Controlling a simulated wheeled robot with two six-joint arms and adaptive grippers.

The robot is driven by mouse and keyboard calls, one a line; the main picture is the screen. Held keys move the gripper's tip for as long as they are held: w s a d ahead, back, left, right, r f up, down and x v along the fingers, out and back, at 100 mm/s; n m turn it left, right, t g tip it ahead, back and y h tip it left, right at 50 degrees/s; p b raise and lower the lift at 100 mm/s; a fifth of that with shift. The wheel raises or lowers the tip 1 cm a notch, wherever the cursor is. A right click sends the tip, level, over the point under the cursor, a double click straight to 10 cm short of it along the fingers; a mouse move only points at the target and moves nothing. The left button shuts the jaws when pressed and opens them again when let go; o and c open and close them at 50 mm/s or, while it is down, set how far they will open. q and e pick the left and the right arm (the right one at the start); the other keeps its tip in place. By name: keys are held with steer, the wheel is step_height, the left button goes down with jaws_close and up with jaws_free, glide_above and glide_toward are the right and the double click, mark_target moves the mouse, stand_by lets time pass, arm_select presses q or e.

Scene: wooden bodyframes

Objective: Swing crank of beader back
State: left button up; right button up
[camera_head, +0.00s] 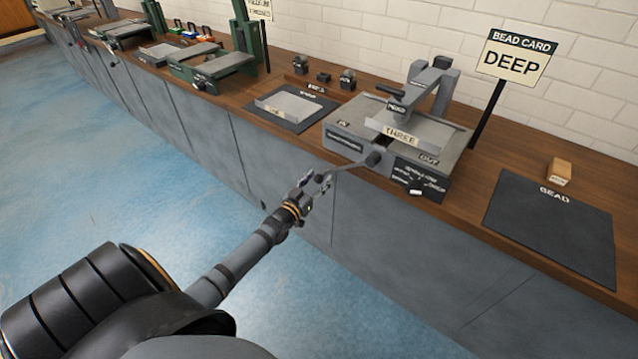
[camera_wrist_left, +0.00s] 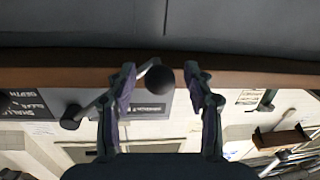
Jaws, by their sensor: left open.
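The beader (camera_head: 345,137) is a grey machine on the wooden bench, with a plate labelled "THREE" and a raised arm on top. Its crank (camera_head: 346,166) is a thin grey rod that runs from a dark hub on the front out past the bench edge, towards the lower left. My left gripper (camera_head: 311,186) is at the outer end of the crank. In the left wrist view the dark round crank knob (camera_wrist_left: 160,79) shows between the two open fingers of my left gripper (camera_wrist_left: 158,82), with a gap on each side. My right gripper is not in view.
A "BEAD CARD DEEP" sign (camera_head: 512,62) stands behind the beader. A dark mat with a grey sheet (camera_head: 287,107) lies to the left. The floor before the cabinets is clear.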

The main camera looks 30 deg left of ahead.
arm_select(q)
steer(key=shift+w, duration=0.4)
jaws_close()
